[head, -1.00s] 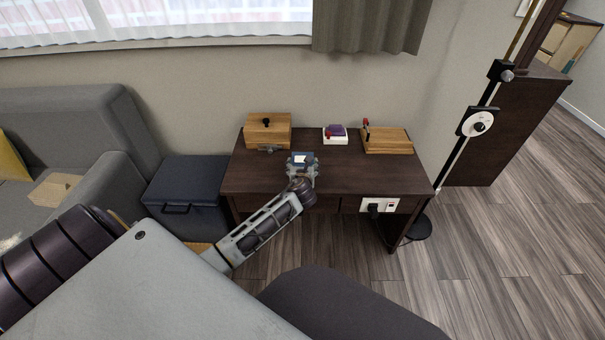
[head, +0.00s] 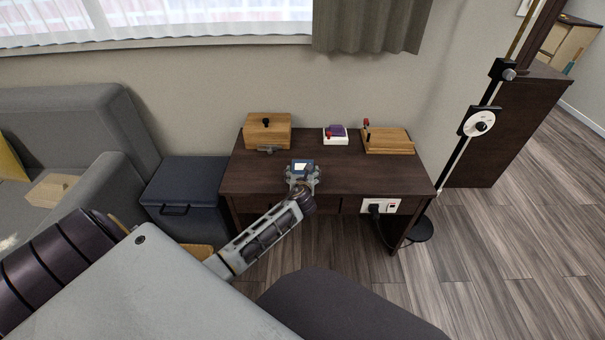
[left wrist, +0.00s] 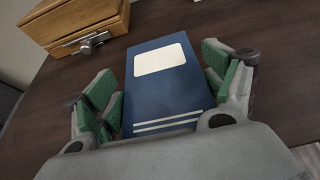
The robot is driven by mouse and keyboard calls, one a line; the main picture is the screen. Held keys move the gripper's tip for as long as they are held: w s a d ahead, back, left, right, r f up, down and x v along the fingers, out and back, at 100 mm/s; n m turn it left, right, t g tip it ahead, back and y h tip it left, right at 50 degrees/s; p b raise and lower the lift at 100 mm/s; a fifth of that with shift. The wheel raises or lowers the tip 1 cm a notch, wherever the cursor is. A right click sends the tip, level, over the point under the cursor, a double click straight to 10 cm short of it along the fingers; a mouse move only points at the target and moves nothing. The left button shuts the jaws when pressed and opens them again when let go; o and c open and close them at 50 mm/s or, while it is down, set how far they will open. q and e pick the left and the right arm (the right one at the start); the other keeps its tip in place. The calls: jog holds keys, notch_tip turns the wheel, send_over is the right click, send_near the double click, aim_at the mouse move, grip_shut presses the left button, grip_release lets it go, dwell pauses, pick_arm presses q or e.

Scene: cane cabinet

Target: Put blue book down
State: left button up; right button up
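The blue book (left wrist: 168,85), with a white label and white stripes, lies on the dark wooden desk (head: 345,180). It also shows small near the desk's middle in the head view (head: 301,163). My left gripper (head: 303,176) is at the book's near end. In the left wrist view its green-padded fingers (left wrist: 166,72) stand apart, one on each side of the book, with narrow gaps along the edges. The near end of the book is hidden by the gripper's body. My right gripper is not in view.
A wooden box (head: 268,130) stands behind the book to the left. A white device with a purple top (head: 335,135) and a wooden board with a red-tipped lever (head: 388,142) stand at the back right. The desk's right part is bare. A white outlet panel (head: 380,205) is on its front.

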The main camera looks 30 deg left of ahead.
pick_arm(q)
jog(key=shift+o, duration=0.9)
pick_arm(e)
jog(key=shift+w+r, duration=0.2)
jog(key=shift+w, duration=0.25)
pick_arm(q)
jog(key=shift+r, duration=0.15)
jog(key=shift+s+d+r, duration=0.2)
jog(key=shift+s+d, duration=0.05)
jog(key=shift+s, duration=0.15)
jog(key=shift+s+d+r+p, duration=0.15)
jog(key=shift+s+p, duration=0.15)
jog(key=shift+p, duration=0.05)
jog(key=p+v, duration=0.3)
jog(key=v, duration=0.7)
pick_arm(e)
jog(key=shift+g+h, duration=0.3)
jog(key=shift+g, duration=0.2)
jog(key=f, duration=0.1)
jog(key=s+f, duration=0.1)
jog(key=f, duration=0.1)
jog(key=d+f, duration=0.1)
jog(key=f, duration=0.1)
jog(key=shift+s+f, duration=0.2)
pick_arm(q)
jog(key=shift+s, duration=0.15)
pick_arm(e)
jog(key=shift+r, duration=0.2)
